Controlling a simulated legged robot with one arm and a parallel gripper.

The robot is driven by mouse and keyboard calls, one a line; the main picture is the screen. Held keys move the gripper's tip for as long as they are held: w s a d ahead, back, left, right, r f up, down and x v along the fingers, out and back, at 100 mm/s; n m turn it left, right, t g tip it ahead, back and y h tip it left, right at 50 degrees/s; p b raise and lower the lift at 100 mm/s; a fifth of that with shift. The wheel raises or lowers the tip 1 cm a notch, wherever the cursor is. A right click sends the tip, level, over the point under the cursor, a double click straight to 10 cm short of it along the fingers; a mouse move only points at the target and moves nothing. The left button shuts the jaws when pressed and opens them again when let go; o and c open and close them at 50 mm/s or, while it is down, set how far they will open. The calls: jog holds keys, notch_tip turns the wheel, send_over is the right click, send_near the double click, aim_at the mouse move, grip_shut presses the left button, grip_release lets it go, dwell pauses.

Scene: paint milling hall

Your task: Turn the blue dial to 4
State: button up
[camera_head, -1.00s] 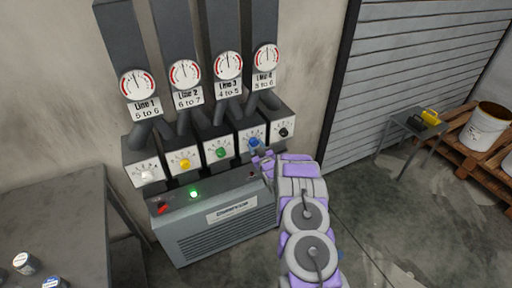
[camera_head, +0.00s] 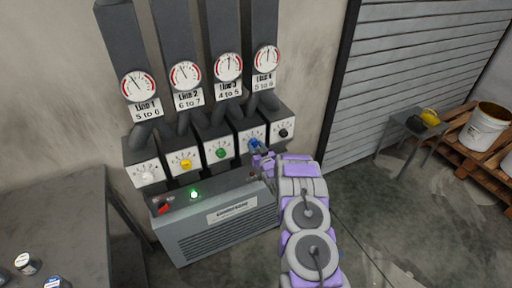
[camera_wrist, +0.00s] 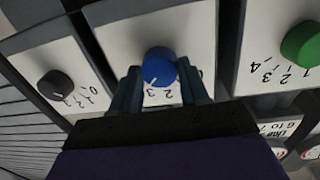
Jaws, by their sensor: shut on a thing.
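The blue dial (camera_head: 254,144) is on a white numbered plate, fourth from the left in a row of dials. My gripper (camera_head: 262,158) reaches it from the front right. In the wrist view, the blue dial (camera_wrist: 159,67) sits between the two dark fingers of my gripper (camera_wrist: 160,78), which is shut on it. A white pointer mark on the dial points down in the picture, close to the printed 3. The 2 shows beside it; the fingers hide other numbers, and I cannot see the 4.
The green dial (camera_wrist: 301,45) and black dial (camera_wrist: 55,84) flank it closely. White and yellow dials are further left. Pressure gauges stand above. The compressor (camera_head: 225,222) is below, with a green light (camera_head: 194,194). A grey table (camera_head: 50,215) is at left.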

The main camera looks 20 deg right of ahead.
jog(key=shift+d+m, duration=0.1)
jog(key=shift+m, duration=1)
jog(key=shift+r, duration=0.1)
jog(key=o, duration=1.1)
jog(key=shift+c, duration=0.2)
jog(key=s+p, duration=0.2)
jog(key=s, duration=1.5)
jog(key=shift+s+r, duration=0.2)
jog(key=shift+a, duration=0.2)
